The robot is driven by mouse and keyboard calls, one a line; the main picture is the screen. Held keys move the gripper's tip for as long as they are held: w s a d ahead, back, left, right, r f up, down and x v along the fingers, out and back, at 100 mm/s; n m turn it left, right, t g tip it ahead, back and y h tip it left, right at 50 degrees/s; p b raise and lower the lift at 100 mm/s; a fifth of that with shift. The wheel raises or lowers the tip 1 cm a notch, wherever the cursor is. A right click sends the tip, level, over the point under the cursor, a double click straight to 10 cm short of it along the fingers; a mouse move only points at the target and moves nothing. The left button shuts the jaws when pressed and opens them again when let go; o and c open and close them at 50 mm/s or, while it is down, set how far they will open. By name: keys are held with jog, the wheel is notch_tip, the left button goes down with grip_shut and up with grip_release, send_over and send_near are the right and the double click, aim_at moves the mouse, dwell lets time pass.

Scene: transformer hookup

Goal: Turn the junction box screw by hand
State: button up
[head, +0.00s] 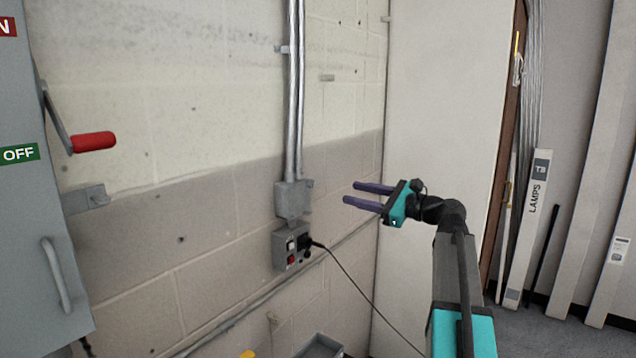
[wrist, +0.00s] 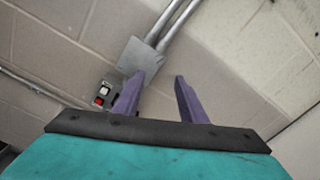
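The grey junction box (head: 293,201) is fixed to the block wall at the bottom of two metal conduits. It also shows in the wrist view (wrist: 141,55), near the tip of the left finger. I cannot make out its screw clearly in either view. My gripper (head: 350,193) is to the right of the box in the head view, fingers pointing left toward it. In the wrist view my gripper (wrist: 168,77) has its two purple fingers apart with nothing between them. The fingers appear clear of the box.
Below the box is a grey outlet box (head: 286,250) with a red switch and a black plug. Its cord (head: 352,284) hangs down to the right. A grey cabinet with a red-handled lever (head: 93,142) stands at left. A LAMPS carton (head: 530,230) leans at right.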

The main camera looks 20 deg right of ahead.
aim_at(313, 184)
jog(key=p+x, duration=0.3)
jog(key=x, duration=0.9)
jog(key=shift+r+p, duration=0.1)
jog(key=shift+p, duration=0.25)
jog(key=shift+x, duration=0.9)
grip_shut()
